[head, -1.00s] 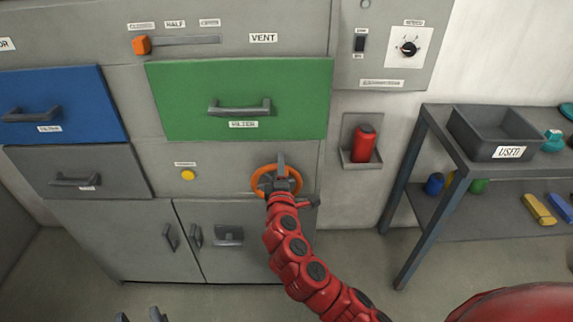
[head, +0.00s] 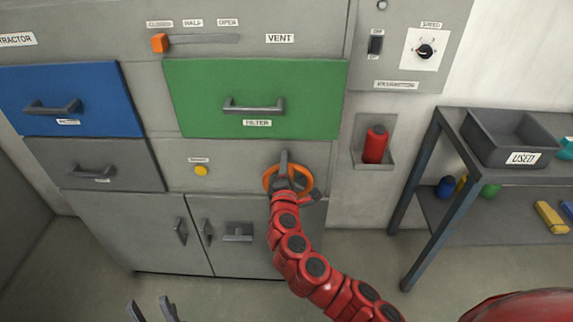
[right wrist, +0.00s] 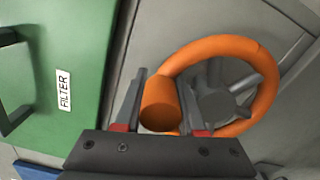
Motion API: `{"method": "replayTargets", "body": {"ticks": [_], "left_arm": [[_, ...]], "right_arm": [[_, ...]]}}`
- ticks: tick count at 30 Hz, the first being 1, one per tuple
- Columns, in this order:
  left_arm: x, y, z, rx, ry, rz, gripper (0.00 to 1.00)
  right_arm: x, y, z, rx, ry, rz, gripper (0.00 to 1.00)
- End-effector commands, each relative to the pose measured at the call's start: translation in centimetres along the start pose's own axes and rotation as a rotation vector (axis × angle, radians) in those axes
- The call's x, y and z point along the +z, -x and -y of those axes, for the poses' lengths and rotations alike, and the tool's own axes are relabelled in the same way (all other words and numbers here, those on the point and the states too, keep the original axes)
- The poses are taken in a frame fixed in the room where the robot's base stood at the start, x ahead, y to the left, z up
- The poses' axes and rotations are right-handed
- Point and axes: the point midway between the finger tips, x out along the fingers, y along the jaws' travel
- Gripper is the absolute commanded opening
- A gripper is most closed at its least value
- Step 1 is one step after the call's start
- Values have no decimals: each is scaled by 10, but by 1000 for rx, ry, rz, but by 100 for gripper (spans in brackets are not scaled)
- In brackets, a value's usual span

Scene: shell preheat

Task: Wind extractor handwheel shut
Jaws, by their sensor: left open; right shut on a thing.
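The orange extractor handwheel (head: 306,177) is on the grey front panel below the green drawer. In the right wrist view, its round rim (right wrist: 222,46) and grey spoked hub (right wrist: 222,95) show, with a thick orange handle knob (right wrist: 158,105) on the rim. My right gripper (head: 285,165) is at the wheel and covers part of it in the head view. In the wrist view, the fingers of my right gripper (right wrist: 164,78) stand on either side of the knob, shut on it. My left gripper (head: 153,308) is open and empty at the bottom edge, away from the wheel.
The green FILTER drawer (head: 250,85) is above the wheel, with a blue drawer (head: 60,85) to its left. The orange VENT slider (head: 159,43) is at its left end, by the CLOSED label. A red canister (head: 375,144) and a shelf table (head: 432,155) stand to the right.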

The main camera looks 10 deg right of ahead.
Motion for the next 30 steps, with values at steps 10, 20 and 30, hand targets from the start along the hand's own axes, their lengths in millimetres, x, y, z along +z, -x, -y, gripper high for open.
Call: {"method": "replayTargets", "body": {"ticks": [10, 20, 30], "left_arm": [[0, 0, 0, 0, 0, 0, 50], [0, 3, 0, 0, 0, 0, 50], [2, 10, 0, 0, 0, 0, 50]], "right_arm": [[1, 0, -1, 2, 0, 3, 51], [0, 29, 1, 2, 0, -2, 51], [-1, 104, 1, 4, 0, -3, 51]]}}
